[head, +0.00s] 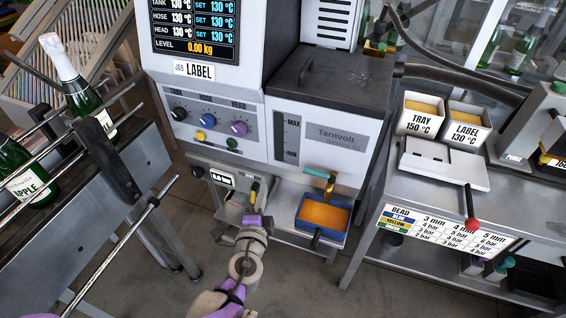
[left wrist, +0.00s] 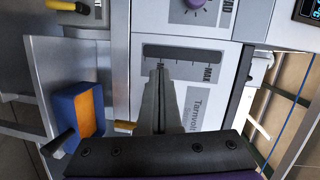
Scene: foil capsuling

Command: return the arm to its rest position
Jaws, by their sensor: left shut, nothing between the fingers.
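My left arm comes up from the bottom edge of the head view, with grey and purple parts. My left gripper (head: 254,222) is in front of the lower part of the white Tarnvolt machine (head: 330,135). In the left wrist view, the dark fingers of this gripper (left wrist: 160,72) are together with nothing between them. They point toward the machine's front panel, over its MAX level window. No contact with the machine can be made out. My right gripper is not in view.
A blue tray (head: 300,232) of orange material sits under the machine's tap, right of my left gripper. It also shows in the left wrist view (left wrist: 68,125). A rail conveyor with bottles (head: 75,85) is at left. A metal bench (head: 425,200) with two labelled bins is at right.

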